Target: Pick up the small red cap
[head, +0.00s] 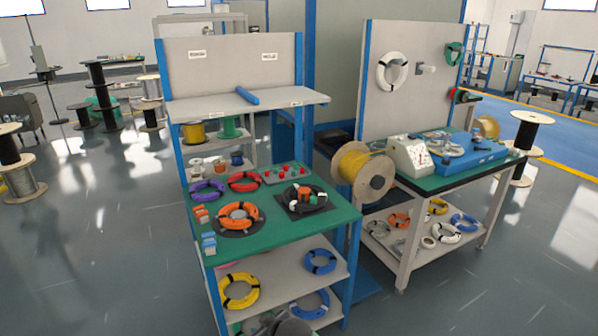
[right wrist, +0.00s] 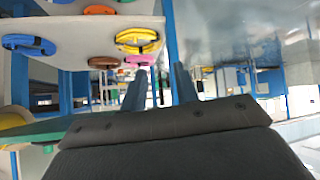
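Several small red caps (head: 284,173) sit on a grey tray (head: 268,180) on the green-topped workbench (head: 335,212) in the head view. They are too small there to tell apart well. My right gripper (right wrist: 158,88) shows in the right wrist view with its two fingers apart and nothing between them. No red cap shows in that view. A dark grey shape at the bottom edge of the head view may be part of my right arm, low in front of the bench. My left gripper is not in view.
A shelf (head: 260,102) overhangs the back. A second bench stands right.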

